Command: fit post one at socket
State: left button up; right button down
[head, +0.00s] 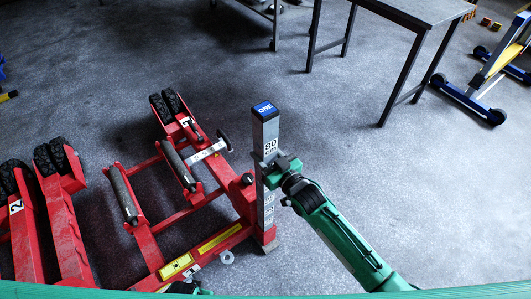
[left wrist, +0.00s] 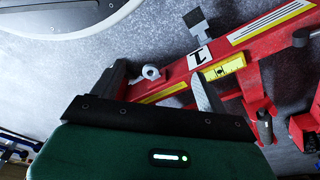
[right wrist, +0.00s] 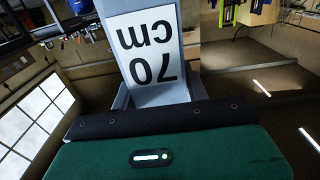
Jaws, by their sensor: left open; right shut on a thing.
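Post one (head: 270,130) is a tall grey square post with a blue cap marked ONE and an 80 cm label. It stands about upright at the right corner of the red number 1 trolley jack (head: 216,241). My right gripper (head: 273,167) is shut on its upper part; the right wrist view shows the post (right wrist: 150,50) between the fingers with a 70 cm label. The post's lower end meets a red foot at that corner; I cannot tell how deep it sits, and the socket is hidden. My left gripper (left wrist: 160,88) is open and empty, above the jack's red beam (left wrist: 205,60).
A second red jack (head: 65,225) stands at the left. Dark tables (head: 420,18) stand at the back, and a blue and yellow stand (head: 465,95) is at the far right. The grey floor right of the post is clear apart from my right arm.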

pick_arm(q)
jog(key=shift+w+d+r, duration=0.1)
jog(key=shift+w+r, duration=0.1)
jog(key=shift+r, duration=0.4)
pick_arm(e)
jog(key=shift+w+r, duration=0.1)
jog(key=shift+r, duration=0.05)
jog(key=c, duration=0.7)
grip_release()
jog(key=shift+o, duration=0.3)
jog(key=shift+s+f, duration=0.25)
jog(key=shift+f, duration=0.5)
pick_arm(q)
jog(key=shift+w+r+b, duration=0.15)
jog(key=shift+r+b, duration=0.15)
jog(key=shift+r, duration=0.05)
pick_arm(e)
jog(key=r+v, duration=0.1)
jog(key=v, duration=1.2)
jog(key=shift+s+d, duration=0.25)
pick_arm(q)
jog(key=shift+s, duration=0.2)
